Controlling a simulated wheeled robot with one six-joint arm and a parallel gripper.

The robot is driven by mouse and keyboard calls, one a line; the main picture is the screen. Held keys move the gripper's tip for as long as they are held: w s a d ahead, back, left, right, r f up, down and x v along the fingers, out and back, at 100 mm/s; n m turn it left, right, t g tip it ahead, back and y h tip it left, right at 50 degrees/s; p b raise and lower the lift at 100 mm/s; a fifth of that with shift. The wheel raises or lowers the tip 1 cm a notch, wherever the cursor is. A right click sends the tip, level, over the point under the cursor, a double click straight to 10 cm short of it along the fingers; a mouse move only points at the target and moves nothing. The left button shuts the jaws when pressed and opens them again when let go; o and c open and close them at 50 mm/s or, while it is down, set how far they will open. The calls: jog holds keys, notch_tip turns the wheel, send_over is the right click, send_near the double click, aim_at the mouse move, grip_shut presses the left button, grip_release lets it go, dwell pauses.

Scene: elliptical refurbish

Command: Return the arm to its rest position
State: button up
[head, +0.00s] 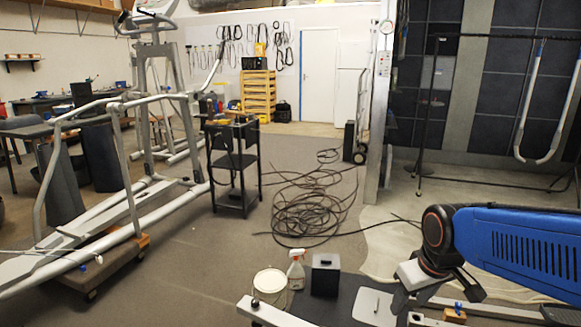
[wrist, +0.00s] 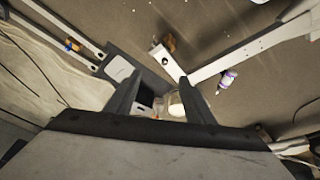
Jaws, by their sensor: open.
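My arm comes in from the right in the head view, with a blue link (head: 515,247) and a dark joint with orange rings (head: 437,228). It is bent downward over the low work surface at the bottom right. My gripper (wrist: 160,100) shows in the wrist view with its two dark fingers apart. Nothing is held between them. A dark box and a whitish round container show beyond the gap, lower down and apart from the fingers. In the head view I cannot make out the fingertips clearly.
A white bucket (head: 270,282), a spray bottle (head: 296,270) and a black box (head: 325,275) stand at the bottom centre. An elliptical trainer (head: 110,215) is at left, a black cart (head: 235,175) beside it. Coiled cable (head: 305,205) lies on the floor. Metal rails (wrist: 250,48) cross the wrist view.

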jog(key=s+d+r+m+t, duration=0.1)
jog(key=s+r+m, duration=0.1)
jog(key=s, duration=0.9)
jog(key=shift+s+d+r+m+t, duration=0.3)
jog(key=shift+s+r+m, duration=0.1)
jog(key=shift+m, duration=0.1)
